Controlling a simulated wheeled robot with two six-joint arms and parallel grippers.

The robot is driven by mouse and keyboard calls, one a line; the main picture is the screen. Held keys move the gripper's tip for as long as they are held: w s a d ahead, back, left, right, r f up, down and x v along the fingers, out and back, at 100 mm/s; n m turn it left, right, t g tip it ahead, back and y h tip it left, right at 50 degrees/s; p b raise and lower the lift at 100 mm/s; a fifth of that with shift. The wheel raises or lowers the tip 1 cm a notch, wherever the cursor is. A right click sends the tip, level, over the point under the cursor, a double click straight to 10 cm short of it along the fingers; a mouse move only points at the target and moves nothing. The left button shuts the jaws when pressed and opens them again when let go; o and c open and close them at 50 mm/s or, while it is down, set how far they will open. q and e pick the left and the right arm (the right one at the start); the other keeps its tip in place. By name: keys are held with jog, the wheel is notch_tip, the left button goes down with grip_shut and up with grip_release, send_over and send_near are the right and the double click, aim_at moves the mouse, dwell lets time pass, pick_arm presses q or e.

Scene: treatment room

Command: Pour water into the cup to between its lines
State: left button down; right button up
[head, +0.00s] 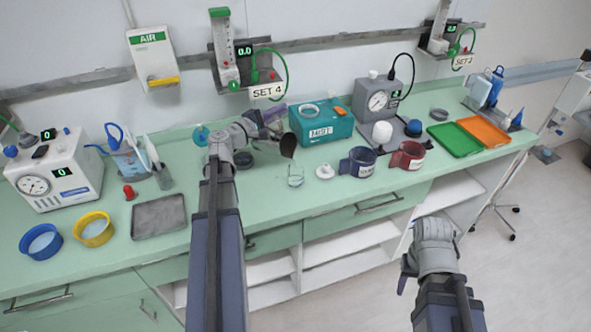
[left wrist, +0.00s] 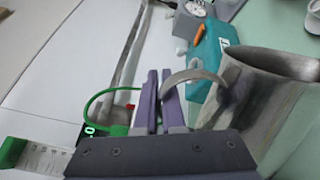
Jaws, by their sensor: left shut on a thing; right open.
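A metal jug (head: 288,145) is held in the air above the counter, its dark mouth toward the right. It looks tilted; no water stream is visible. My left gripper (head: 270,127) is shut on the jug's handle. In the left wrist view, the purple fingers (left wrist: 160,100) close around the curved handle beside the grey jug (left wrist: 262,95). The clear cup (head: 296,177) stands on the counter just below and right of the jug. Its lines and water level are too small to make out. My right gripper (head: 404,275) is open and empty, in front of the counter.
A small white lidded item (head: 324,172) sits right of the cup, then a blue mug (head: 358,162) and a red mug (head: 407,156). A teal box (head: 322,128) stands behind. A grey tray (head: 158,217) lies left of my left arm. The counter's front edge is clear near the cup.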

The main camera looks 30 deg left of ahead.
pick_arm(q)
jog(key=shift+d, duration=0.15)
jog(key=shift+a, duration=0.2)
dwell(0.4)
jog(key=shift+d+m, duration=0.25)
jog(key=shift+m, duration=0.05)
dwell(0.6)
jog(key=shift+w+a+r+n, duration=0.15)
jog(key=shift+a+n, duration=0.1)
jog(key=shift+a, duration=0.35)
jog(key=shift+w+a+r+n, duration=0.15)
jog(key=shift+a+n, duration=0.1)
jog(key=shift+a, duration=0.35)
jog(key=shift+w+a+r+n+p, duration=0.15)
jog(key=shift+a+r+n+p, duration=0.75)
jog(key=shift+p, duration=0.3)
jog(key=shift+a+f+n+b, duration=0.3)
jog(key=shift+f+n+b, duration=0.05)
jog(key=shift+n, duration=0.05)
jog(key=shift+d, duration=0.1)
jog(key=shift+a+f+n+b, duration=0.35)
jog(key=shift+a+n, duration=0.2)
jog(key=shift+n, duration=0.55)
